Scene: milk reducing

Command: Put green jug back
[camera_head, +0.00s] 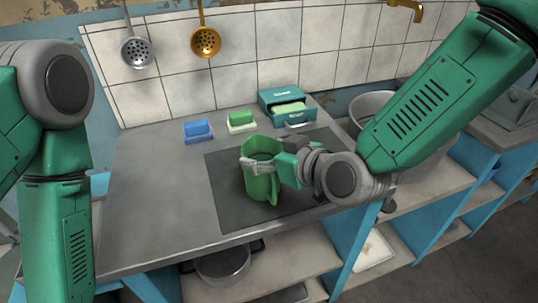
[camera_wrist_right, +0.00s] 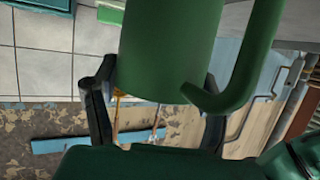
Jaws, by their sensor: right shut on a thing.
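The green jug (camera_head: 262,182) is upright over the dark mat (camera_head: 229,208) on the grey counter in the head view. I cannot tell whether its base touches the mat. My right gripper (camera_head: 262,162) reaches in from the right and is shut around the upper part of the jug. In the right wrist view the jug (camera_wrist_right: 168,45) sits between the two dark fingers (camera_wrist_right: 155,105), and its handle (camera_wrist_right: 240,75) hangs free at the right. My left arm comes down along the left edge of the head view, and its gripper is out of the picture.
A blue butter dish (camera_head: 198,131), a green one (camera_head: 241,121) and a teal box (camera_head: 286,103) stand along the back of the counter. A grey pot (camera_head: 372,105) is at the right behind my right arm. The left of the counter (camera_head: 150,200) is clear.

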